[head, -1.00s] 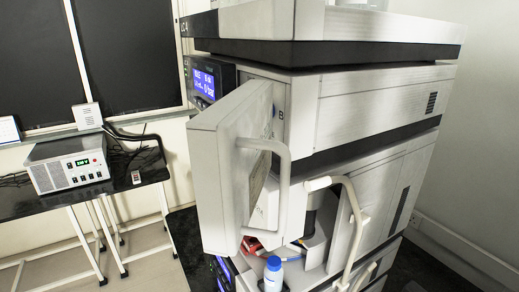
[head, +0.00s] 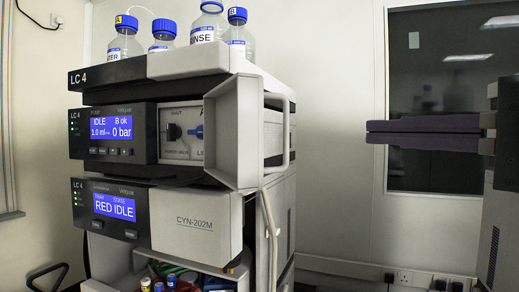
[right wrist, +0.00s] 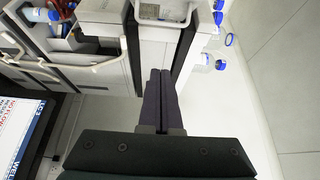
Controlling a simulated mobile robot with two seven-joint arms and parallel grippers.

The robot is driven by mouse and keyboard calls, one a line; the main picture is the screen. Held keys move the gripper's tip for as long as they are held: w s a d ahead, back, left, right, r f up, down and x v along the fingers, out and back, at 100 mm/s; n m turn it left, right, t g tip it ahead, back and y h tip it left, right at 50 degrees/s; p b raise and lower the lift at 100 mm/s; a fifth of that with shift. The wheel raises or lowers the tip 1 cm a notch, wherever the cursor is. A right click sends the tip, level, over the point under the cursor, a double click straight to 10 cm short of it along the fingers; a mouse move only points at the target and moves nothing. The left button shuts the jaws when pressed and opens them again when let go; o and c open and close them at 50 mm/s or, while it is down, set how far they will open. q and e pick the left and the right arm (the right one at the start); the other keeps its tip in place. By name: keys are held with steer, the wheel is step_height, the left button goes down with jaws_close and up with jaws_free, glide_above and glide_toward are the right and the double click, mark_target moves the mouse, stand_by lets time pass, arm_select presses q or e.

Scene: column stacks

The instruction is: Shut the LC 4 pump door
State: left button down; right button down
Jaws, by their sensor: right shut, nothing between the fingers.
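The LC 4 pump module (head: 120,131) has a lit blue display reading IDLE and 0 bar. Its pale door (head: 232,135) stands open, swung out at the right end of the module. The valve panel (head: 182,133) shows beside it, partly covered by the door. The door's light bar handle (head: 286,130) is on its right side. My right gripper (head: 369,132) is shut and empty, to the right of the handle and apart from it in the picture. Its dark fingers (right wrist: 157,74) lie together in the right wrist view. My left gripper is out of view.
Blue-capped bottles (head: 204,25) stand on the stack's top tray. Below the pump is a module reading RED IDLE (head: 115,208), with an open bay holding small vials (head: 160,285) beneath. A dark window (head: 440,95) is behind my right gripper. Wall between stack and gripper looks clear.

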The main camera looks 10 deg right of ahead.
mark_target(242, 133)
steer(key=p+x, duration=0.4)
steer(key=x, duration=0.5)
steer(key=s+a+p, duration=0.2)
steer(key=p, duration=0.1)
steer(key=shift+s+a, duration=0.35)
steer(key=shift+s, duration=0.05)
steer(key=shift+a, duration=0.1)
